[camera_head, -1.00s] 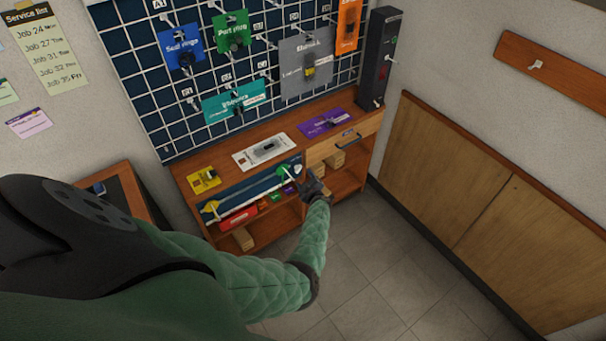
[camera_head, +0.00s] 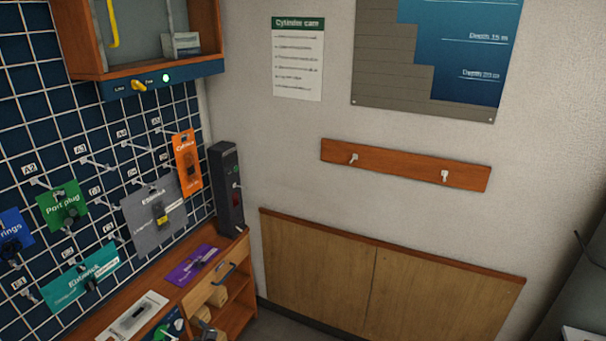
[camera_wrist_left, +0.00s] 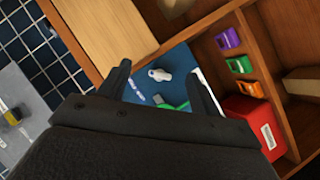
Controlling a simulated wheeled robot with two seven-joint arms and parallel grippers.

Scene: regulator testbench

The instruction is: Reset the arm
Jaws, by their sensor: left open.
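My left gripper (camera_wrist_left: 157,75) is open in the left wrist view, its two dark fingers apart with nothing held between them. Beyond the fingers is a blue panel (camera_wrist_left: 180,62) with a white knob-like part (camera_wrist_left: 159,74) and a green lever part (camera_wrist_left: 176,106), partly hidden by the gripper. The right gripper is not in view.
A cabinet (camera_head: 150,45) hangs above. In the wrist view, small coloured items and a red box (camera_wrist_left: 252,122) sit in an open shelf.

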